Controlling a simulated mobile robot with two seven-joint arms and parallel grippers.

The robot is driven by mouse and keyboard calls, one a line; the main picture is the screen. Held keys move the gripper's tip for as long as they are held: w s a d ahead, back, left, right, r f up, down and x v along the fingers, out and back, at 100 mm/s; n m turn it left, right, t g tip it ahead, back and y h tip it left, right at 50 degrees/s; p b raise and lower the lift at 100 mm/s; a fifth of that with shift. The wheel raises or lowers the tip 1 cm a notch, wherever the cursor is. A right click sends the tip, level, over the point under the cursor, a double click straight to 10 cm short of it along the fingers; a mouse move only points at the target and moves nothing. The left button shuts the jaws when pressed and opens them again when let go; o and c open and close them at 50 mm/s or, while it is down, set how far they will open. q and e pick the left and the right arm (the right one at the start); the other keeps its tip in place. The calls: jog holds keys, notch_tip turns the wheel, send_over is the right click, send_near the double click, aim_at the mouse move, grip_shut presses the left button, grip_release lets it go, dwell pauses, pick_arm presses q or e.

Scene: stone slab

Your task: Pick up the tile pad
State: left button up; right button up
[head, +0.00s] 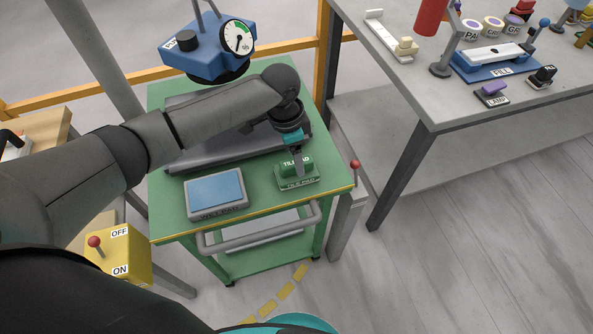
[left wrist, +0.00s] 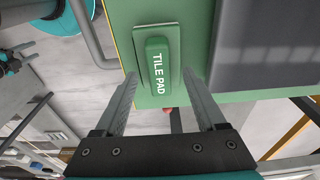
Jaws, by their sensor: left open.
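The tile pad (head: 291,172) is a green block with a white "TILE PAD" label. It sits on a green base plate at the front right of the green cart top (head: 170,211). In the left wrist view the tile pad (left wrist: 157,65) lies ahead of the fingertips. My left gripper (head: 299,160) is above the pad in the head view, and its arm hides part of the cart. In the left wrist view my left gripper (left wrist: 157,85) is open, one finger on each side of the pad's near end, with nothing held. My right gripper is not clearly visible.
A wet pad tray (head: 215,191) with a blue face lies left of the tile pad. A dark slab (head: 220,146) lies behind, under a blue gauge device (head: 207,50). A grey table (head: 440,90) with labelled items stands at right. A yellow switch box (head: 125,258) is at lower left.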

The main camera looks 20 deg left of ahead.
pick_arm(q)
notch_tip(320, 180, down, 3)
jog(key=shift+d+r, duration=0.15)
grip_shut()
dwell(0.5)
